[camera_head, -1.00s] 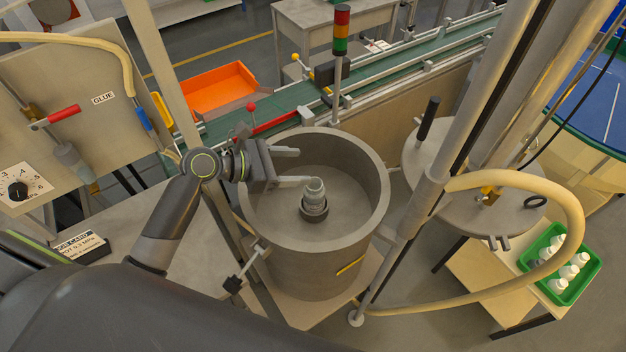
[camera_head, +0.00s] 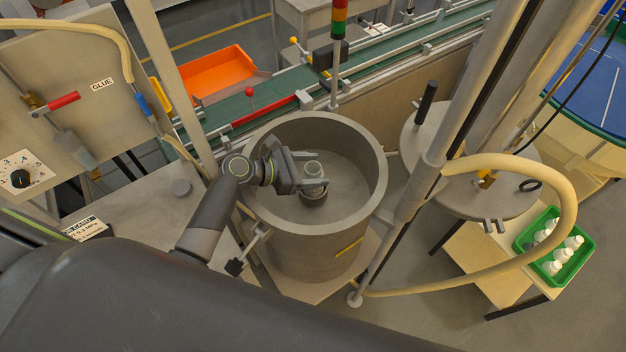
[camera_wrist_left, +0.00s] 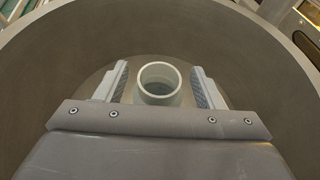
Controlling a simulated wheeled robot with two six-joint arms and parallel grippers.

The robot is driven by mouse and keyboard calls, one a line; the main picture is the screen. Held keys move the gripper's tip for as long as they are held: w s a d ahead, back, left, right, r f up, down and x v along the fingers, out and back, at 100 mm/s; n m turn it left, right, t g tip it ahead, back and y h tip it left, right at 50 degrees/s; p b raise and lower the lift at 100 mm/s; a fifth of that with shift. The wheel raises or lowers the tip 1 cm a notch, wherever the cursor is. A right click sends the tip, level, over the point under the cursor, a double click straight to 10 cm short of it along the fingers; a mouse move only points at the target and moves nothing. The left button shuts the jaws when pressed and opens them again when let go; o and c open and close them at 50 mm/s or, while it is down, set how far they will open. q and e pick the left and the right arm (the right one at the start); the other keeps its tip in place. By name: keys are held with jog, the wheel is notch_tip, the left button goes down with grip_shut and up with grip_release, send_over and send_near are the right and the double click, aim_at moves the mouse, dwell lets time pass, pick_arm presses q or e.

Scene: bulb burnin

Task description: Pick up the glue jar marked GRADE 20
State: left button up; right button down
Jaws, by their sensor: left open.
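In the left wrist view the jar (camera_wrist_left: 160,84) sits between the two fingers of the gripper (camera_wrist_left: 160,70), with a narrow gap visible at each side. My right gripper is not in view.
The drum wall surrounds my left gripper. A metal post (camera_head: 424,190) and a looping cream hose (camera_head: 571,205) stand to the right. A green tray (camera_head: 517,245) holds several white bottles. A panel labelled GLUE (camera_head: 60,65) is at left; a conveyor (camera_head: 375,66) runs behind.

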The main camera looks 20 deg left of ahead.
pick_arm(q)
jog(key=shift+x, duration=1.3)
jog(key=shift+a, duration=0.1)
jog(key=shift+c, duration=0.4)
grip_shut()
